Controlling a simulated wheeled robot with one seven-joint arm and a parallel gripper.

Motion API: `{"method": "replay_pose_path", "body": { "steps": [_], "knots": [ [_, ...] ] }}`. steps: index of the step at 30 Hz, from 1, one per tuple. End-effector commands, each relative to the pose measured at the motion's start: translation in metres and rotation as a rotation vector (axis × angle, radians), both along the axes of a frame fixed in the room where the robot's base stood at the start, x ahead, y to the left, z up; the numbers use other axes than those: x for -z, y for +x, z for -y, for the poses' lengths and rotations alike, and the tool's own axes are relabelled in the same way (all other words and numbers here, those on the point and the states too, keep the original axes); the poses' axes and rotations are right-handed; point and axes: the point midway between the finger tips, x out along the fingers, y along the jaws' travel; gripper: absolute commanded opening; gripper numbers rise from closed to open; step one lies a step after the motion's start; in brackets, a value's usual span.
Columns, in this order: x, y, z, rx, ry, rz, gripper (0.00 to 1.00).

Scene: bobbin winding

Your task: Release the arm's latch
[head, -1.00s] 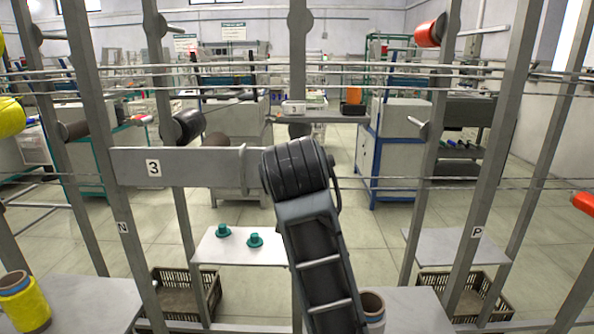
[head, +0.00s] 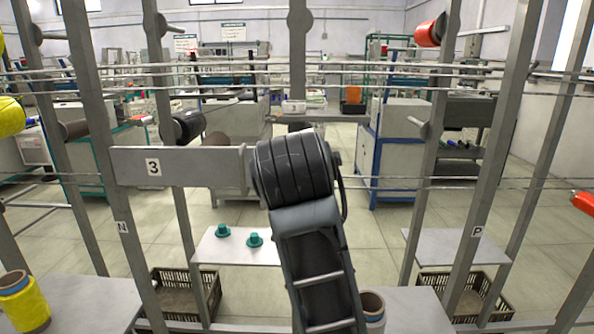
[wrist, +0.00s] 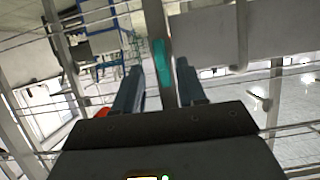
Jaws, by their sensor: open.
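The grey arm marked 3 (head: 200,167) extends level from the upright post on the left in the head view. A teal strip (wrist: 162,64), which looks like the latch, lies on a narrow grey bar in the wrist view. My gripper (wrist: 159,70) is open, its two dark fingers on either side of the strip in the picture. I cannot tell how far beyond the fingertips the strip is, or whether they touch. In the head view my own dark wrist covers the arm's right end and hides the gripper and latch.
Upright posts (head: 488,160) and thin horizontal rods cross the space around my arm. Two teal pieces (head: 254,240) sit on a small white shelf (head: 236,255). A yellow bobbin (head: 24,305) stands at front left. Crates (head: 208,295) are below.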

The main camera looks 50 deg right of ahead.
Motion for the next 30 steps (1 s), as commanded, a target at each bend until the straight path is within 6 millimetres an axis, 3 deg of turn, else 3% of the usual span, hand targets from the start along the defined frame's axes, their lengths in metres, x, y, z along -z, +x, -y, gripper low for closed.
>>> {"method": "replay_pose_path", "body": {
  "steps": [7,26,30],
  "knots": [
    [-0.009,-0.014,-0.018,0.000,0.000,0.000,0.40],
    [-0.009,-0.015,-0.019,0.001,-0.001,-0.001,0.40],
    [0.003,-0.015,-0.021,-0.032,-0.032,-0.019,0.40]
  ]
}}
